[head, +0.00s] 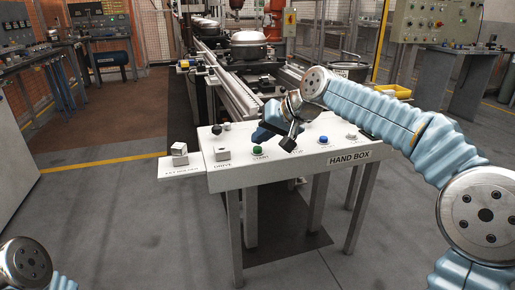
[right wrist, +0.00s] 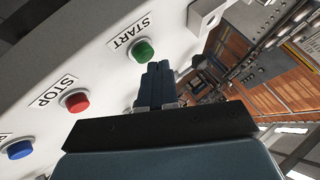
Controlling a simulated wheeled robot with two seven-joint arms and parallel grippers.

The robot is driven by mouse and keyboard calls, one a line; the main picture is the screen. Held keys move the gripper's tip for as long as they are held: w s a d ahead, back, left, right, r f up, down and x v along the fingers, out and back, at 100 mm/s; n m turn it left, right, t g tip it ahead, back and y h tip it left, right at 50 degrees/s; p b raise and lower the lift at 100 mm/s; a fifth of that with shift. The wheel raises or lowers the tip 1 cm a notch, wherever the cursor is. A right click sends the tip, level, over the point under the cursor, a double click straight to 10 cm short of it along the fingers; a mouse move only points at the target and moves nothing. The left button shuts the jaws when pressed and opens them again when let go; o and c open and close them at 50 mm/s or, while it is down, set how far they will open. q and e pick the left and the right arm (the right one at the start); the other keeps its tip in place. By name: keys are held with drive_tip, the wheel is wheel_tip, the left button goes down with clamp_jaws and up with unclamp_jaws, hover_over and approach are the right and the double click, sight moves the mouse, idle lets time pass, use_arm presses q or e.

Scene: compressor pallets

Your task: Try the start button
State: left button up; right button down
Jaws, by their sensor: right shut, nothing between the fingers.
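The green start button (head: 257,150) sits on the white top of the hand box (head: 235,176), near its front edge. In the right wrist view the green button (right wrist: 143,52) is beside its START label. My right gripper (head: 257,137) has its dark blue fingers together and empty, close to the button. In the right wrist view the fingertips (right wrist: 157,68) appear just beside and below the button; I cannot tell whether they touch it. My left gripper is out of view; only part of my left arm shows at the lower left.
A red stop button (right wrist: 77,101) and a blue button (right wrist: 19,149) stand in line with the green one. Small switch boxes (head: 222,153) are on the panel's left. A conveyor (head: 225,85) with a compressor (head: 249,47) lies behind. The floor in front is clear.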

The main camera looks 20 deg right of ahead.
sight(261, 148)
drive_tip(key=shift+f+b, duration=0.45)
drive_tip(key=shift+f, duration=0.1)
idle(0.4)
drive_tip(key=shift+r, duration=0.1)
drive_tip(key=shift+r+p, duration=0.9)
drive_tip(key=shift+p, duration=0.05)
wheel_tip(261, 148, up, 5)
drive_tip(key=p, duration=0.4)
drive_tip(key=shift+p, duration=0.35)
idle(0.3)
